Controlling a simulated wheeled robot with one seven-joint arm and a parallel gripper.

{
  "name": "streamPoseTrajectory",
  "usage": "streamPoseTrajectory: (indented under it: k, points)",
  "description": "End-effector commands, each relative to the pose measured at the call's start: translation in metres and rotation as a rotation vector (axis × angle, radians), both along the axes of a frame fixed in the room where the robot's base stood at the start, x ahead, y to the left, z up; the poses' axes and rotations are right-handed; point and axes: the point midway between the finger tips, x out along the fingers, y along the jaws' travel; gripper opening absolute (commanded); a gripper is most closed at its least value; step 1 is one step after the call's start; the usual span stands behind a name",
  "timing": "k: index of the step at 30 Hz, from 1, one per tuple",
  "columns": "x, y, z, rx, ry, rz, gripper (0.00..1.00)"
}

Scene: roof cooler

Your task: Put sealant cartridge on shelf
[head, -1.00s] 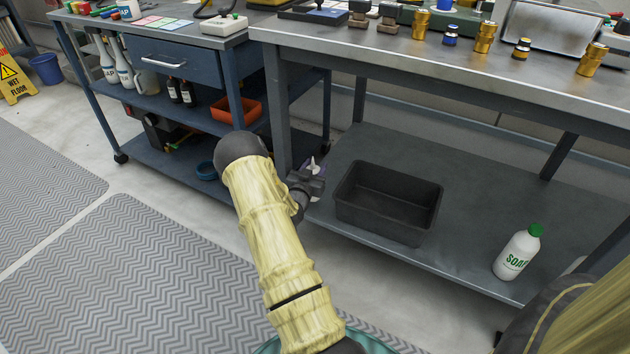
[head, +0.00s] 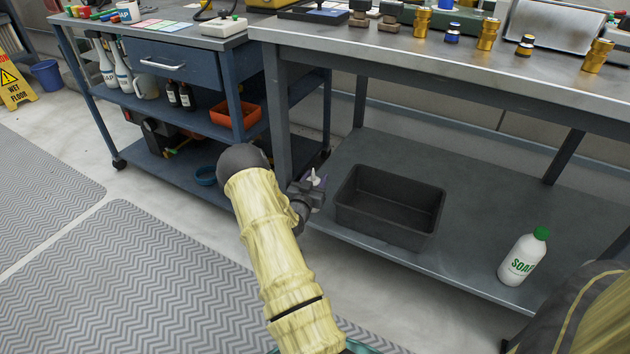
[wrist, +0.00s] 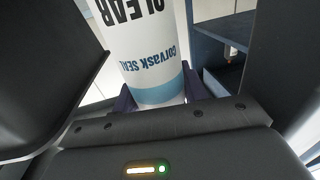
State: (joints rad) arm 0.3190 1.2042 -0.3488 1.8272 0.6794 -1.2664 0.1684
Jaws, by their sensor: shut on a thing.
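My gripper (head: 310,192) is at the left end of the workbench's lower shelf (head: 455,205), left of the black bin, in the head view. It is shut on the sealant cartridge. In the wrist view the cartridge (wrist: 150,50) is a white cylinder with dark upside-down lettering and a blue band, held between the dark jaws (wrist: 160,100). In the head view only a small white tip of the cartridge (head: 316,177) shows above the gripper; my arm and gripper hide most of it.
An empty black bin (head: 345,208) and a white soap bottle (head: 522,258) stand on the lower shelf. A blue cart (head: 190,60) to the left holds bottles and an orange tray (head: 222,116). A bench leg (head: 277,110) stands close behind my gripper.

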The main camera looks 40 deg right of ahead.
Motion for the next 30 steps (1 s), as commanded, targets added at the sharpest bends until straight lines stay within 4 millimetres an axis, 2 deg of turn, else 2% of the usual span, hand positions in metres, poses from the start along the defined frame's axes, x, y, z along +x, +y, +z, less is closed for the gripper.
streamPoseTrajectory:
  k: [2, 3, 6, 17, 23, 30]
  points:
    - [0.000, 0.000, -0.002, -0.002, -0.001, 0.000, 0.00]
    - [0.000, 0.000, -0.003, 0.000, 0.000, 0.000, 0.47]
    - [0.000, 0.000, -0.002, 0.000, 0.000, 0.000, 0.65]
    - [0.000, 0.000, 0.002, 0.000, 0.000, 0.000, 0.65]
    - [-0.010, 0.022, 0.002, 0.003, 0.005, 0.001, 0.65]
    - [-0.029, 0.065, 0.003, 0.002, 0.005, 0.003, 0.65]
